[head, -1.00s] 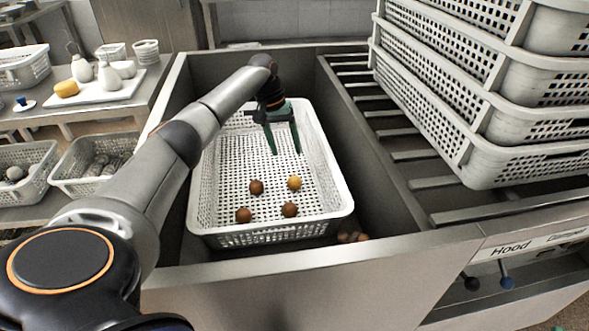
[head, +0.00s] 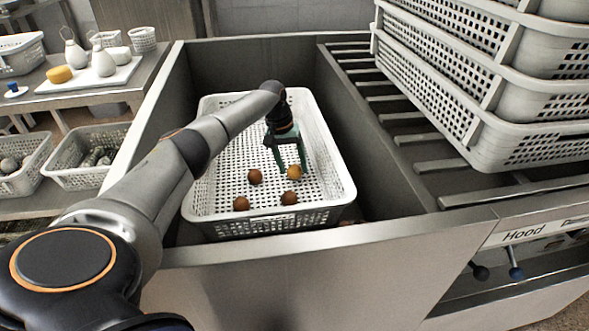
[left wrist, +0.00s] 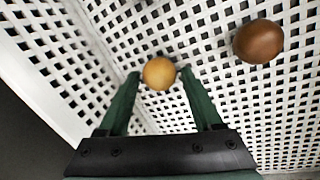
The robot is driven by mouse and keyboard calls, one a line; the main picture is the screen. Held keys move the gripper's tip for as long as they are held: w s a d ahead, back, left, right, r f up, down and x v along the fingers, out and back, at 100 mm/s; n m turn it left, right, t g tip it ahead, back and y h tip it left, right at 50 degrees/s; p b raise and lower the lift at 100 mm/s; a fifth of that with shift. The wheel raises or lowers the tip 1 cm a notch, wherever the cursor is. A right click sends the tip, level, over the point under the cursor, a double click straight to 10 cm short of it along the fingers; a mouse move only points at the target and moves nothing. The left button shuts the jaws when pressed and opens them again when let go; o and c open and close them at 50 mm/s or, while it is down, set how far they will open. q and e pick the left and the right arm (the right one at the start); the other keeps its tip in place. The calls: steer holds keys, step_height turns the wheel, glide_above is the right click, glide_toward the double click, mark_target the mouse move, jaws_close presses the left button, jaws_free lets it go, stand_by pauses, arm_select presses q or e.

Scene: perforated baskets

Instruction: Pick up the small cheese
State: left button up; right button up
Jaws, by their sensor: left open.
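The small cheese, a yellow ball (head: 294,172), lies on the floor of the white perforated basket (head: 192,204). In the left wrist view the small cheese (left wrist: 159,73) shows just beyond and between my fingertips. My left gripper (head: 292,169), with green fingers, is open and points down into the basket. Its fingertips are close to the cheese; I cannot tell whether they touch it. My right gripper is not in view.
Several brown balls (head: 255,177) lie near the cheese. The basket stands in a deep metal sink (head: 345,110). Stacked white baskets (head: 510,140) stand on the slatted rack at right. A larger yellow piece (head: 59,74) sits on a white tray at left.

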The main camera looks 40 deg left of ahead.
arm_select(q)
steer(key=shift+f, duration=0.35)
steer(key=shift+c, duration=0.3)
jaws_close()
